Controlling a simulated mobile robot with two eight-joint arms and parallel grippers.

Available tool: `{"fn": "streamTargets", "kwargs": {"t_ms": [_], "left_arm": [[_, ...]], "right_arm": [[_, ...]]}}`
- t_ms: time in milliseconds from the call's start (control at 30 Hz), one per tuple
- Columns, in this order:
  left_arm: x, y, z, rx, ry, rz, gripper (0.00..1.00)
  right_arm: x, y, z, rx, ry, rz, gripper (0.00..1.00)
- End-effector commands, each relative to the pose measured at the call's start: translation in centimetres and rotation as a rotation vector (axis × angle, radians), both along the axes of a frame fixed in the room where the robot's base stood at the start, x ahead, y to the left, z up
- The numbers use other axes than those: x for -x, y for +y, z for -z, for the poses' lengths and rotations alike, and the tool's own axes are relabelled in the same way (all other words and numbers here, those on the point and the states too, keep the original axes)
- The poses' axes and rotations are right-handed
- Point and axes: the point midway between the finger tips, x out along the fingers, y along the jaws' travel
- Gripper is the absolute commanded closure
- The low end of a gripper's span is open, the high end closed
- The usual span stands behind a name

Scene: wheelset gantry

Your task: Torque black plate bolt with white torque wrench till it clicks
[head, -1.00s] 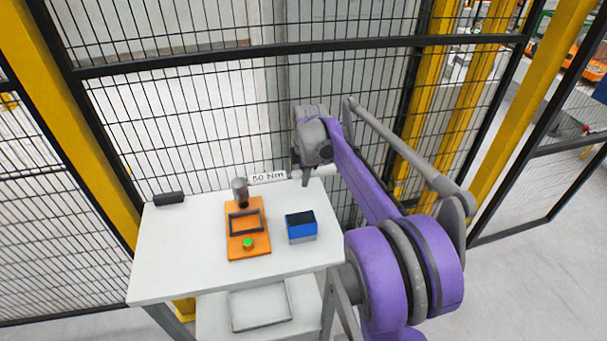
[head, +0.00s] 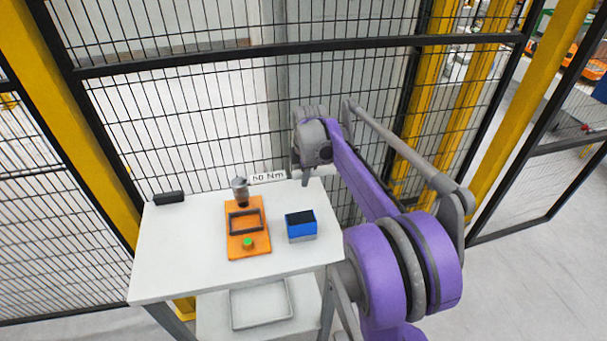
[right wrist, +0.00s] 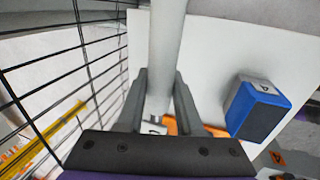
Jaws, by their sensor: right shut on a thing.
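The white torque wrench (head: 268,176), labelled 50 Nm, lies roughly level above the back of the table. Its grey cylindrical head (head: 240,185) is over the far end of an orange board (head: 248,253). A dark piece shows just under the head; the bolt itself cannot be made out. My right gripper (head: 303,180) is shut on the wrench's handle, right of the label. In the right wrist view, the pale handle (right wrist: 167,40) runs between the two grey fingers. My left gripper is not in view.
The orange board carries a dark rectangular frame (head: 232,225) and a green button (head: 248,243). A blue box (head: 301,228) with a black top stands to its right. A black block (head: 168,198) lies at the back left. Mesh fencing (head: 180,110) rises close behind the table.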

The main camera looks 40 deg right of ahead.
Motion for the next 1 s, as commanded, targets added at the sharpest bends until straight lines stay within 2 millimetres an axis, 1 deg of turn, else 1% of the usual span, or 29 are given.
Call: {"fn": "streamTargets", "kwargs": {"t_ms": [800,1000], "left_arm": [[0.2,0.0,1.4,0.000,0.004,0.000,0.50],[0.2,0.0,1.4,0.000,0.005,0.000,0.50]], "right_arm": [[0.0,0.0,2.4,0.000,0.000,0.000,1.00],[0.0,0.0,2.5,0.000,-0.001,0.000,1.00]]}}
